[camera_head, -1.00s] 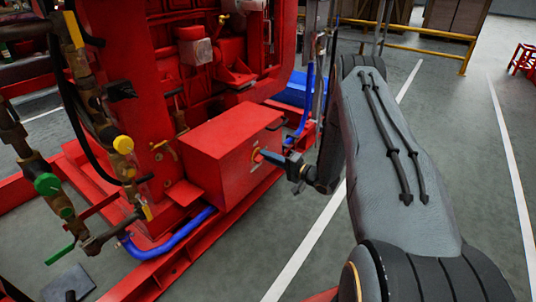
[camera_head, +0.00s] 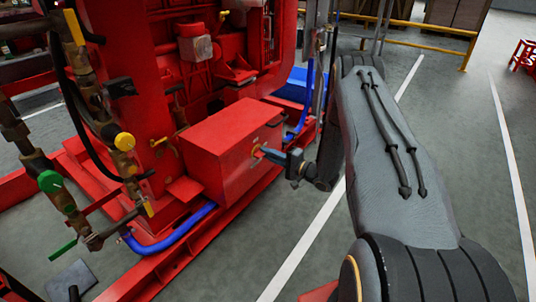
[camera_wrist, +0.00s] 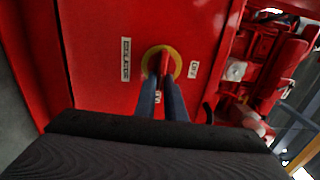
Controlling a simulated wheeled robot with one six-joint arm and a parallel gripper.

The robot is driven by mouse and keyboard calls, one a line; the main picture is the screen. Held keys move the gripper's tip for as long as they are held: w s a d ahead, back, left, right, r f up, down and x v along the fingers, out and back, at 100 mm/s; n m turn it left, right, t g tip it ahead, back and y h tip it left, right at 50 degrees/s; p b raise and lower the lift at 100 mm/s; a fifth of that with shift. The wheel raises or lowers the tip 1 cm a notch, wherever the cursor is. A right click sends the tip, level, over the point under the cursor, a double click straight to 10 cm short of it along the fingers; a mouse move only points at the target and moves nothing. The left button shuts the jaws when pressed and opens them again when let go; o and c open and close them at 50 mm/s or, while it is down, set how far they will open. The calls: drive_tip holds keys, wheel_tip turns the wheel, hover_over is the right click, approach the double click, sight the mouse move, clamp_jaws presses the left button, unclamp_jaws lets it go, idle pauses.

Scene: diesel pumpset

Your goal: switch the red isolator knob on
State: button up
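The red isolator knob (camera_wrist: 164,61) sits on a round yellow plate (camera_wrist: 177,57) on the red box face. A small label reading OFF (camera_wrist: 193,69) is right of the plate, and another label (camera_wrist: 157,97) shows partly between the fingers. In the wrist view the knob's grip stands roughly upright in the picture. My gripper (camera_wrist: 162,82) has one blue-grey finger on each side of the knob, with the tips seemingly against it. In the head view my gripper (camera_head: 261,152) reaches the right face of the red box (camera_head: 217,145); the knob is mostly hidden there.
The red pumpset frame and engine (camera_head: 190,70) stand behind and left of the box. A blue hose (camera_head: 170,235) runs along the base. Pipes with a green valve knob (camera_head: 50,181) are at the left. Grey floor on the right is clear up to a yellow rail (camera_head: 440,32).

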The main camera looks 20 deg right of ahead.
drive_tip(key=o, duration=0.4)
drive_tip(key=p+v, duration=0.2)
drive_tip(key=v, duration=0.5)
drive_tip(key=shift+s+d, duration=0.25)
drive_tip(key=shift+s, duration=0.1)
drive_tip(key=shift+w, duration=0.1)
